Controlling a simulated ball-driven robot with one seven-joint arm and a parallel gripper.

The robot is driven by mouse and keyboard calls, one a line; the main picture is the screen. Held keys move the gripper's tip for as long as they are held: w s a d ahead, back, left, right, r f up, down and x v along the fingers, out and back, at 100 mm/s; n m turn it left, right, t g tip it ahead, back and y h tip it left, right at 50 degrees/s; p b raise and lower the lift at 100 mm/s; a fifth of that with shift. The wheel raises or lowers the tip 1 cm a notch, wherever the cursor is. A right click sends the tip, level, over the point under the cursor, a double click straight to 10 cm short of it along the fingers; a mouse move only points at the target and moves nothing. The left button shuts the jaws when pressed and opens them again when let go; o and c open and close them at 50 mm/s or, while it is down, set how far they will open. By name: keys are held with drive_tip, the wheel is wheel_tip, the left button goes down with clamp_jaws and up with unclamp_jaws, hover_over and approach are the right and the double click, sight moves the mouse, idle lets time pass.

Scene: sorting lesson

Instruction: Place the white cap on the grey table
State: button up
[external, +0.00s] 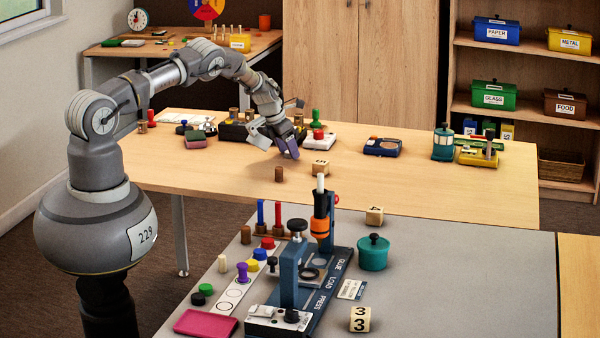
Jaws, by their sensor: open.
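My gripper (288,150) is open over the wooden table (430,180), with its purple-grey fingers pointing down close to the tabletop. I see nothing between the fingers, though they are small here. I cannot make out a white cap for certain; the gripper and wrist hide part of the wooden table behind them. The grey table (450,270) stands in front of the wooden one.
A blue press (292,270) stands on the grey table, with a teal pot (373,254) and a numbered block (359,318) to its right. The grey table's right part is clear.

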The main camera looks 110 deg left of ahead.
clamp_jaws()
idle(0.3)
